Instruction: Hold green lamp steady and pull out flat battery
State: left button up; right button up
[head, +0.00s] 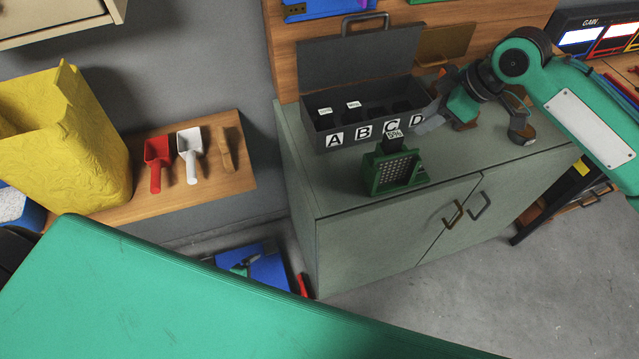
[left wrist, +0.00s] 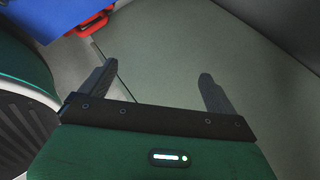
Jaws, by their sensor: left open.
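The green lamp (head: 398,172) stands upright on the grey-green cabinet, its grille facing me. A dark battery (head: 394,140) with a small white label sticks up from its top. My right gripper (head: 428,121) is just right of and behind the lamp, by the box's right end. It looks apart from the battery; its finger gap is unclear. My left gripper shows in the left wrist view (left wrist: 159,88), open and empty, before a plain grey-green surface. In the head view my large green arm link hides it.
A dark open box (head: 345,142) lettered A to D stands behind the lamp. A wooden shelf (head: 236,180) with red and white scoops and a yellow bag (head: 70,140) lies left. A blue object (head: 262,272) is low beside the cabinet (head: 335,250). Cabinet top left of the lamp is clear.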

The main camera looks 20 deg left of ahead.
pick_arm(q)
jog(key=w+d+r+m+t+h, duration=0.1)
jog(key=w+d+r+m+h, duration=0.25)
jog(key=r+m, duration=0.6)
jog(key=w+d+r+m+t+h, duration=0.1)
jog(key=w+d+r+m+h, duration=0.3)
jog(key=r+m, duration=0.55)
jog(key=s+d+r+m+g+h, duration=0.3)
jog(key=s+r+m+g, duration=0.15)
jog(key=r+m, duration=0.45)
jog(key=s+d+r+m+g+h, duration=0.35)
jog(key=r+m+g, duration=0.2)
jog(key=m, duration=0.55)
jog(key=n+t, duration=0.8)
jog(key=t, duration=0.1)
send_near(367, 174)
jog(key=shift+s+a+r+y, duration=0.15)
jog(key=shift+s+a+y, duration=0.3)
jog(key=shift+s, duration=0.4)
jog(key=shift+w+d+t, duration=0.3)
jog(key=shift+w+d, duration=0.05)
jog(key=shift+w, duration=0.15)
jog(key=x, duration=1.2)
jog(key=shift+w+d, duration=0.1)
jog(key=shift+d, duration=0.15)
